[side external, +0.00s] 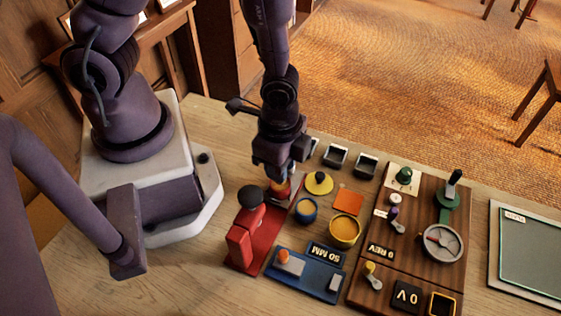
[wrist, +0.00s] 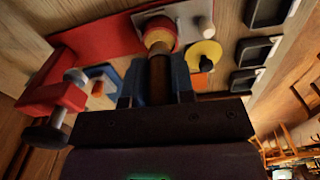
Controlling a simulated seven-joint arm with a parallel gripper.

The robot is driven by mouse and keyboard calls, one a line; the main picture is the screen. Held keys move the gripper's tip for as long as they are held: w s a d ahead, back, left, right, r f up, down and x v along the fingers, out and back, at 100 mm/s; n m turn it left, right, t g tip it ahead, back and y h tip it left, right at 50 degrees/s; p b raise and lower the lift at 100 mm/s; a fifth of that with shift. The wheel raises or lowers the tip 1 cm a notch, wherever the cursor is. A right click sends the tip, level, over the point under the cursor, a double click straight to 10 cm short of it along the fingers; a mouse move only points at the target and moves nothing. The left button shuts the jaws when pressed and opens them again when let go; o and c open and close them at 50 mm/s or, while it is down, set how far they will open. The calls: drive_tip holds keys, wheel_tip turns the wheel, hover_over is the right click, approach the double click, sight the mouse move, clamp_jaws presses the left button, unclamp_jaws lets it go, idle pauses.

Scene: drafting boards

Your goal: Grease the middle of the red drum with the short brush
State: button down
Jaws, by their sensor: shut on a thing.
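My gripper (side external: 282,174) points down over the red stand (side external: 247,245), near its far end. In the wrist view its two bluish fingers (wrist: 160,80) are shut on a dark brown handle (wrist: 159,78), which I take for the short brush. The handle runs to a tan tip and a round red part (wrist: 160,28), apparently the red drum. The red part also shows beneath the gripper in the side view (side external: 282,190). Whether the tip touches the drum, and where along it, I cannot tell. The fingers and handle hide part of the contact area.
A yellow disc with a black knob (side external: 319,183), a blue cup (side external: 306,211) and a yellow cup (side external: 344,231) stand close right. A black knob (side external: 250,196) rises on the stand. A blue panel (side external: 300,280) and wooden control board (side external: 400,260) lie beyond. Black trays (side external: 335,156) sit behind.

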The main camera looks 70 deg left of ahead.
drive_tip(key=shift+f, duration=0.6)
idle(0.8)
drive_tip(key=shift+w+d, duration=0.15)
idle(0.4)
drive_tip(key=shift+s, duration=0.2)
drive_tip(key=shift+s+a, duration=0.15)
drive_tip(key=shift+a, duration=0.15)
idle(0.5)
drive_tip(key=shift+w+d, duration=0.25)
idle(1.1)
drive_tip(key=shift+s+a, duration=0.2)
drive_tip(key=shift+w+d, duration=0.15)
idle(1.1)
idle(0.4)
